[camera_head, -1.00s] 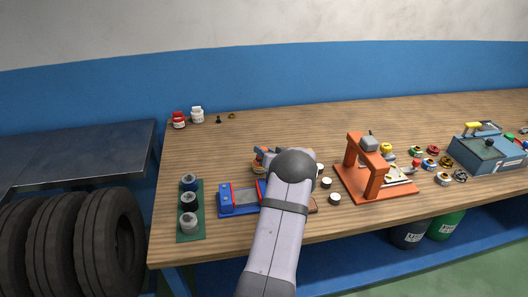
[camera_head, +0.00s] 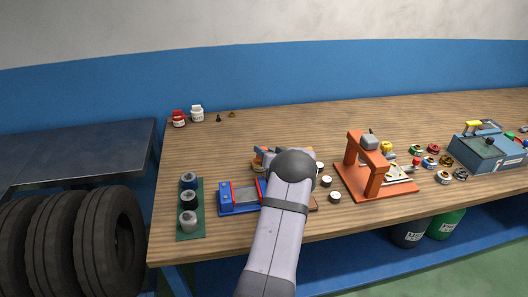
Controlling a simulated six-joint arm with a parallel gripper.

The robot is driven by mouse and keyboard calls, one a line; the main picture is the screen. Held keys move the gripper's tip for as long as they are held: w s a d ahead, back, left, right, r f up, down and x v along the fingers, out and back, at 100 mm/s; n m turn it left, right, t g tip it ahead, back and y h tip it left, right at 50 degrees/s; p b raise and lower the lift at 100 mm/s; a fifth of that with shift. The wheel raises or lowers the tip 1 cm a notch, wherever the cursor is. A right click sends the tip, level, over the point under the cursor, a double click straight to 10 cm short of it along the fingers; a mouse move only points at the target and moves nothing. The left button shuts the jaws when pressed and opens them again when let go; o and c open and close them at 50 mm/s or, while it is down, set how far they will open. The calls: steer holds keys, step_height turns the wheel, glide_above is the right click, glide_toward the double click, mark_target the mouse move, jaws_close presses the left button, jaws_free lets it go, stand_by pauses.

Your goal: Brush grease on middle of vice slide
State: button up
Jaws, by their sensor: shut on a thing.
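A blue vice (camera_head: 227,198) with red jaw faces and a grey slide (camera_head: 246,194) lies on the wooden bench, left of centre. My arm covers its right part. My gripper (camera_head: 262,157) shows just past the left side of my dark wrist, above the bench behind the vice. It is mostly hidden by the wrist, with orange and grey parts showing. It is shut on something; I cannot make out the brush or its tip. A tan round item shows partly below the gripper, too hidden to name.
Red (camera_head: 179,119) and white (camera_head: 197,114) jars stand at the back left.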

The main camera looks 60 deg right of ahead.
stand_by(0.3)
step_height(320, 180, up, 7)
steer(key=p, duration=0.6)
steer(key=shift+p, duration=0.4)
steer(key=w+a+f+n+y+p, duration=0.2)
steer(key=a+n+y, duration=0.45)
steer(key=a, duration=1.35)
steer(key=w+a+f+n+y+p, duration=0.2)
steer(key=a+n+y, duration=0.5)
steer(key=a, duration=1.4)
steer(key=s+a+f+n+g+y+b, duration=0.1)
steer(key=s+a+f+g+y+b, duration=0.1)
steer(key=a, duration=0.6)
steer(key=s+a+f+n+g+y+b, duration=0.2)
steer(key=s+a+y, duration=0.1)
steer(key=a, duration=0.6)
steer(key=shift+a+g, duration=0.15)
steer(key=shift+g, duration=0.15)
